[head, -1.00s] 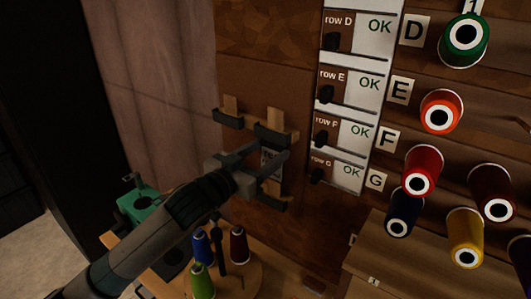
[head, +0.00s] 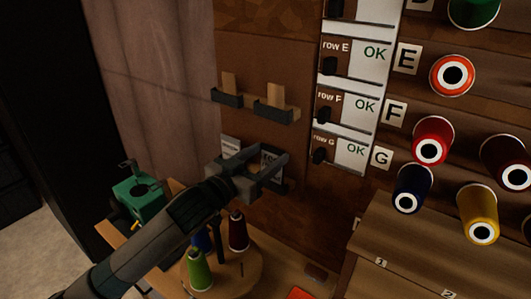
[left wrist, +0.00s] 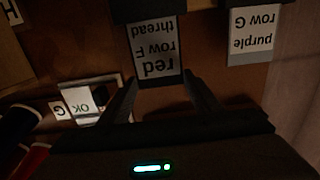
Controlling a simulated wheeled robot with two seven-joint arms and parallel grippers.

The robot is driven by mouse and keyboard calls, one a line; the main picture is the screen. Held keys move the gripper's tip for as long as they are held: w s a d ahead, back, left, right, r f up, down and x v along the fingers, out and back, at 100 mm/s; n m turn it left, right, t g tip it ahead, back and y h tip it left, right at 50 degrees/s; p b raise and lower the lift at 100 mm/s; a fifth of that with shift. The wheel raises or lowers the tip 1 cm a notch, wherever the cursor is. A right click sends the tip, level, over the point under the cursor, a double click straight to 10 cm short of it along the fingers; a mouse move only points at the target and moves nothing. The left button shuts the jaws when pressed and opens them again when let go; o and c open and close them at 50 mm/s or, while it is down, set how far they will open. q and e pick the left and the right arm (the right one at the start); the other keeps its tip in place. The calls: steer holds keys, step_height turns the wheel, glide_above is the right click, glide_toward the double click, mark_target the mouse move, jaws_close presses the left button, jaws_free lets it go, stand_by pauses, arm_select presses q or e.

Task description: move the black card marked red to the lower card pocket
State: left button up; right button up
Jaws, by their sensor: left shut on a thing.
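The black card marked red (left wrist: 157,55) shows upside down in the left wrist view, with "row F" and "thread" on it. My left gripper (head: 277,168) is shut on this card, its fingers (left wrist: 163,82) at the card's edges in the left wrist view. The card's far end meets a dark pocket (left wrist: 148,10); I cannot tell how deep it sits. In the head view the card (head: 270,156) is partly hidden by the fingers, at the lower pocket row. My right gripper is not in view.
A "purple row G" card (left wrist: 252,22) stands in the neighbouring pocket. Two upper pockets (head: 228,98) (head: 272,113) hold plain wooden pieces. Row label panels (head: 345,110) and thread spools (head: 432,140) are to the right. A spool stand (head: 235,268) and green machine (head: 138,195) stand below.

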arm_select(q)
steer(key=shift+f, duration=0.4)
steer(key=shift+w+d, duration=0.1)
stand_by(0.6)
steer(key=shift+f, duration=0.4)
steer(key=shift+r, duration=0.1)
steer(key=o, duration=0.8)
steer(key=shift+o, duration=0.2)
